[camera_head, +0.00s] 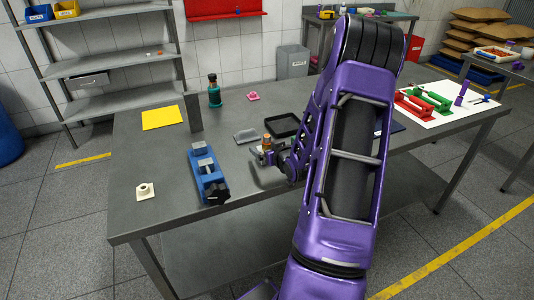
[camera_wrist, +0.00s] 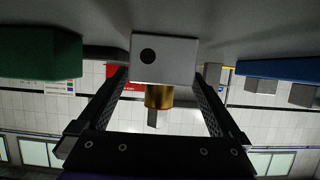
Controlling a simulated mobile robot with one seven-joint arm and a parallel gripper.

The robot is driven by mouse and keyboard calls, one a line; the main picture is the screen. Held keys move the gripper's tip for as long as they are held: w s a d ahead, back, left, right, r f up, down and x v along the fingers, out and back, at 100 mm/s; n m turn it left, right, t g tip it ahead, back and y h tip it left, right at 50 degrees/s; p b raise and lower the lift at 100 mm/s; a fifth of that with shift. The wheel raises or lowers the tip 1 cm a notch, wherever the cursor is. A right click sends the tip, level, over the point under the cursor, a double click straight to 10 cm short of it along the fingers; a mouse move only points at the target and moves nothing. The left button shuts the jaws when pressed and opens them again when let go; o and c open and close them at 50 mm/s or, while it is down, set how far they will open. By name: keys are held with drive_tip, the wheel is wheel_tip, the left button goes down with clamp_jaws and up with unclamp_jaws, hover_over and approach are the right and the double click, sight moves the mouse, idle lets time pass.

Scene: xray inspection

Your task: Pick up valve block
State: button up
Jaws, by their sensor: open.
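The valve block is a light grey block (camera_wrist: 175,62) with a dark round hole and a brass cylinder. In the wrist view it lies between the two fingers of my gripper (camera_wrist: 165,76), with small gaps at both sides. The fingers are open. In the head view the block's brass part (camera_head: 267,140) shows at the end of my arm, near the front middle of the grey table (camera_head: 150,215). My gripper (camera_head: 266,157) is low there, around the block. The grey body is small and partly hidden by the gripper in this view.
A blue vise (camera_head: 206,172) stands left of my gripper, and a black tray (camera_head: 283,117) lies behind it. A grey wedge-like piece (camera_head: 246,136) is close by. A green bottle (camera_head: 214,92) and yellow sheet (camera_head: 162,117) are farther back. Red (camera_head: 413,107) and green fixtures (camera_head: 432,97) stand right.

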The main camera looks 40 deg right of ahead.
clamp_jaws()
drive_tip(key=shift+r, duration=0.1)
idle(0.4)
